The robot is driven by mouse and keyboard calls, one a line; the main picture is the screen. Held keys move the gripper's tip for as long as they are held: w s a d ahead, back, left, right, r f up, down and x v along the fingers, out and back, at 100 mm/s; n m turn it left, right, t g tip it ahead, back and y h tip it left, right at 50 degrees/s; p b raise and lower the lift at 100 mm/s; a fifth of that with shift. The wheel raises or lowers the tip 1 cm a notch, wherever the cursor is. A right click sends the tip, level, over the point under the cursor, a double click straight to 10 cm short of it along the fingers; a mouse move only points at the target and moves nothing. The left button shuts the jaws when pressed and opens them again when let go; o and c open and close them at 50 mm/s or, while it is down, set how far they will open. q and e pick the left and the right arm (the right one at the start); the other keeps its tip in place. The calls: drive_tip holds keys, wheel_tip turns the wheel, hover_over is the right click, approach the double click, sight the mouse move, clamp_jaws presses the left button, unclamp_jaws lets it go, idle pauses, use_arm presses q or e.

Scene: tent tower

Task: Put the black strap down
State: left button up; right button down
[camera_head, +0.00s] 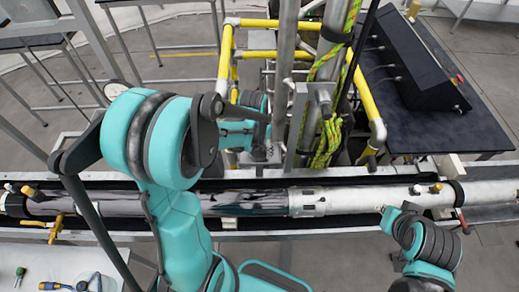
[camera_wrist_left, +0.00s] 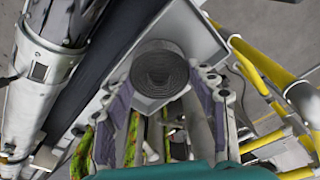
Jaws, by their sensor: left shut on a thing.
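The black strap (camera_wrist_left: 160,68) is a dark, rolled-up coil in the left wrist view. It sits between the two purple-padded fingers of my left gripper (camera_wrist_left: 158,88), which is shut on it. A pale grey metal surface lies behind the coil. In the head view my left gripper (camera_head: 266,154) is small, beside the upright metal posts and just behind the long horizontal tube. The strap cannot be made out there. My right arm shows at the lower right of the head view, but its fingers cannot be seen.
A long grey and white tube (camera_head: 345,199) crosses the head view in front of the gripper. Yellow rails (camera_head: 228,55) and yellow-green rope (camera_head: 329,140) stand close around the posts. A dark table (camera_head: 440,125) with a black case (camera_head: 405,60) is at right.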

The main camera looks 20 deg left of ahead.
use_arm(q)
drive_tip(key=shift+f, duration=0.15)
drive_tip(key=shift+f, duration=0.2)
drive_tip(key=o, duration=1.2)
drive_tip(key=shift+r, duration=0.1)
